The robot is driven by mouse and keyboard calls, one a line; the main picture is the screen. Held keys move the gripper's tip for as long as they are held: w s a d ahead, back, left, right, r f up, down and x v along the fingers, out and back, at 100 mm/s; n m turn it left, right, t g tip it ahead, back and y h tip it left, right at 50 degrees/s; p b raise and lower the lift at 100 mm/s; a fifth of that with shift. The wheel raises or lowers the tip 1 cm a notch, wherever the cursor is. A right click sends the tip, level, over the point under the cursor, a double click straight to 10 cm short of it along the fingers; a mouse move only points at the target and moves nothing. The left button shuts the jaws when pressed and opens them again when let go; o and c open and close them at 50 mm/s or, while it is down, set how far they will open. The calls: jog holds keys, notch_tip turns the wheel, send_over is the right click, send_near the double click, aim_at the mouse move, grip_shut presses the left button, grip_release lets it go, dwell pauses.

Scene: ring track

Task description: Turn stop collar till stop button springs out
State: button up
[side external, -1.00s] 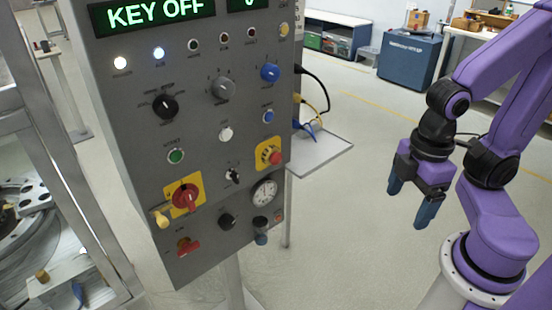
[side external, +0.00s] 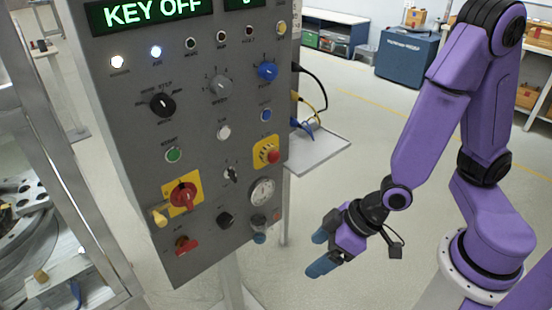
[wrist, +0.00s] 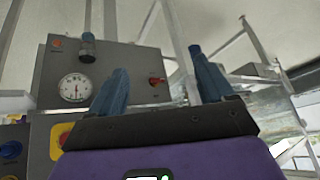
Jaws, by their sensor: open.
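The red stop button (side external: 273,156) sits on a yellow plate (side external: 258,160) on the right side of the grey panel, above the round dial. Its collar is too small to make out clearly. My gripper (side external: 319,252) is open and empty, with blue fingers pointing left. It is below and to the right of the button, apart from the panel. In the wrist view my gripper's fingers (wrist: 158,68) stand apart with nothing between them. A corner of the yellow plate (wrist: 58,138) shows at the lower left there; the button itself is hidden behind the gripper body.
The panel's display (side external: 150,12) reads KEY OFF. Near the button are a round dial (side external: 262,191), a red rotary switch (side external: 184,195) and several knobs. A side shelf (side external: 318,152) with cables juts out right of the panel. Floor space between panel and arm is free.

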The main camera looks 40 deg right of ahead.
jog(key=w+d+f+m+t+h, duration=0.1)
jog(key=w+d+f+t, duration=0.1)
jog(key=w+t, duration=0.15)
jog(key=n+t+h, duration=0.2)
jog(key=t+h, duration=0.2)
jog(key=t, duration=0.6)
send_near(277, 159)
jog(key=w, duration=1)
jog(key=shift+w+d+r, duration=0.1)
jog(key=shift+w, duration=0.1)
jog(key=shift+c, duration=0.3)
jog(key=c, duration=1)
